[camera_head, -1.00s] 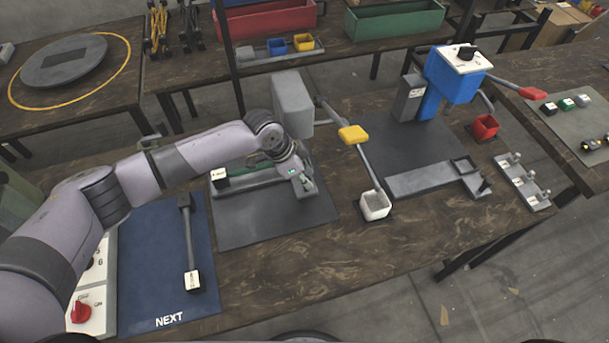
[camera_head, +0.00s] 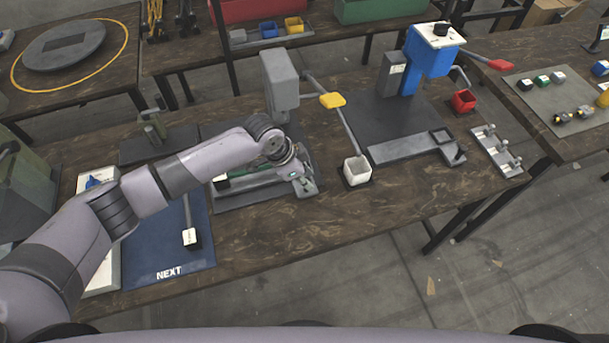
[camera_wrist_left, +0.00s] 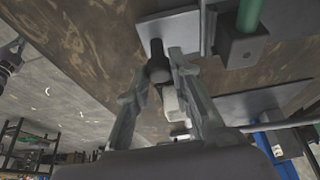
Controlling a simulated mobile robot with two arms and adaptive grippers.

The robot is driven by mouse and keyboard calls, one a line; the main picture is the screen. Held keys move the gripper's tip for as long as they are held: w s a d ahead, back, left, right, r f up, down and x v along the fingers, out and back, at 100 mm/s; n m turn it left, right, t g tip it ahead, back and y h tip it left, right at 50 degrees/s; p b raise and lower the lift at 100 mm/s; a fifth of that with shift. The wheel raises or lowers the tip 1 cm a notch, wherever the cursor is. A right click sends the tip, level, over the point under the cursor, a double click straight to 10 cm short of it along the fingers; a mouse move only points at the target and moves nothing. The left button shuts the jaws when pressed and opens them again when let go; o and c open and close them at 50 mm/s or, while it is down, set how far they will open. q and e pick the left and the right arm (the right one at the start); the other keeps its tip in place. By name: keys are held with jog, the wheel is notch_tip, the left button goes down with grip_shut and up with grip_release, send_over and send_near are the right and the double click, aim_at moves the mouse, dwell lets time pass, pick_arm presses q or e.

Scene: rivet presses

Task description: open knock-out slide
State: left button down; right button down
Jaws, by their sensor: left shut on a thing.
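The grey press (camera_head: 280,80) stands on a dark mat on the wooden bench in the head view. Its low grey slide (camera_head: 250,192), with a green part, lies near the front edge of that mat. My left gripper (camera_head: 302,184) is at the slide's right end. In the left wrist view the left gripper (camera_wrist_left: 165,65) is shut on a dark cylindrical knob (camera_wrist_left: 157,64) beside a pale grey plate (camera_wrist_left: 180,30). In the head view my gripper hides the knob. My right gripper is not in view.
A blue mat (camera_head: 165,245) lies at front left.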

pick_arm(q)
jog(key=c, duration=1.9)
grip_release()
jog(key=shift+o, duration=0.7)
jog(key=shift+s+r, duration=0.1)
jog(key=shift+o, duration=1.7)
jog(key=shift+r, duration=0.2)
jog(key=v, duration=1.1)
jog(key=shift+r, duration=0.25)
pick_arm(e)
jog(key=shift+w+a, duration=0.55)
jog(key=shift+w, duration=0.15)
pick_arm(q)
jog(key=shift+s+a, duration=0.1)
